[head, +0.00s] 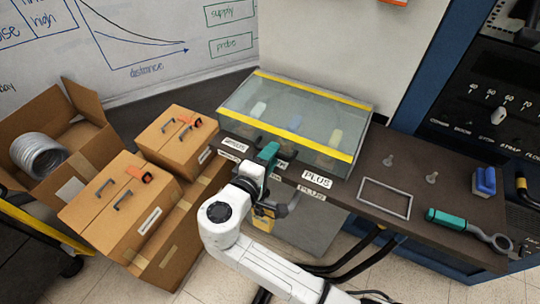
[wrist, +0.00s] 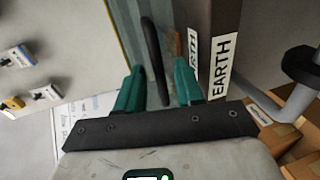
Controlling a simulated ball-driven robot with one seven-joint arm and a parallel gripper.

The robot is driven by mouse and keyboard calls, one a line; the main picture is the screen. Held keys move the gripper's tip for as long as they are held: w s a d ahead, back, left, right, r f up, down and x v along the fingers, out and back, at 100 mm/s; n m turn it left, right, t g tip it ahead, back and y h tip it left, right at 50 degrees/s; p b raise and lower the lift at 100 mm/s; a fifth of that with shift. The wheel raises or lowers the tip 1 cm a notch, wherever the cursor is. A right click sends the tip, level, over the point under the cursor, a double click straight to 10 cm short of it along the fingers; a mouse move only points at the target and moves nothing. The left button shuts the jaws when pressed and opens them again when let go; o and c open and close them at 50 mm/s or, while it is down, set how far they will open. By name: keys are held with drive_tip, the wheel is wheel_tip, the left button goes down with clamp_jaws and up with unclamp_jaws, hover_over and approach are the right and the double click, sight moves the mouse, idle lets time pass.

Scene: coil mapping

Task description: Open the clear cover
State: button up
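The clear cover (head: 262,96), a see-through box with yellow strips on its front and back edges, stands closed on a dark bench in the head view. Pale, blue and yellow items show through it. My gripper (head: 268,152) is at the cover's front left, by the front yellow strip. In the wrist view my gripper (wrist: 158,80) has its two teal fingers apart, with a dark bar-like handle (wrist: 151,45) between them. Gaps show on both sides of the handle. The handle lies beside the cover's yellow edge; in the head view my gripper hides it.
The dark bench (head: 385,150) carries a metal frame (head: 385,197), a teal-handled tool (head: 465,230), a blue block (head: 485,181) and small pegs. Cardboard boxes (head: 120,205) stand on the left. An EARTH label (wrist: 222,65) is close to my right finger in the wrist view.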

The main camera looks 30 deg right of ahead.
drive_tip(key=shift+d, duration=0.1)
drive_tip(key=shift+c, duration=0.4)
clamp_jaws()
